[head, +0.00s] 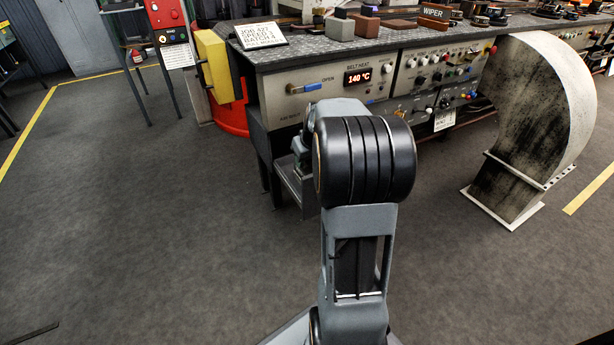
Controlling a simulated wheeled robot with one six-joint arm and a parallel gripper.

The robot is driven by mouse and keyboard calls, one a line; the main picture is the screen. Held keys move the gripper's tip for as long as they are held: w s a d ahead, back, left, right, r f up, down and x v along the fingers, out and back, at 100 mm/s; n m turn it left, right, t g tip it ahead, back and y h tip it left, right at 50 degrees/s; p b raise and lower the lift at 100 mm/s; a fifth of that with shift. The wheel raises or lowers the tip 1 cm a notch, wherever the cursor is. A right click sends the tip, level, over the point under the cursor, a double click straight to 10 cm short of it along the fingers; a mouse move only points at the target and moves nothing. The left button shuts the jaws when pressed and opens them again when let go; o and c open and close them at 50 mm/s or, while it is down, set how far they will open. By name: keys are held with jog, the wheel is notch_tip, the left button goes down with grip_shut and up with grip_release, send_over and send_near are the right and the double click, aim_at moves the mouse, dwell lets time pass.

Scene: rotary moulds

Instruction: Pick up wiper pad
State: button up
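A small reddish-brown block marked WIPER (434,12) is on the machine's worktop at the top of the head view. Left of it, a purple-grey block (340,27) and a brown block (366,26) sit on the same worktop. I cannot tell which of these is the wiper pad itself. My arm rises in the middle of the view, and its big black joint stands in front of the machine. My gripper is not visible; the arm's far end is hidden behind this joint.
The grey machine (320,85) has a panel with knobs and a red 140 °C display (357,78). A curved grey chute (540,110) stands at right.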

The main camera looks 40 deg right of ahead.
grip_shut()
dwell(0.3)
jog(key=shift+r, duration=0.15)
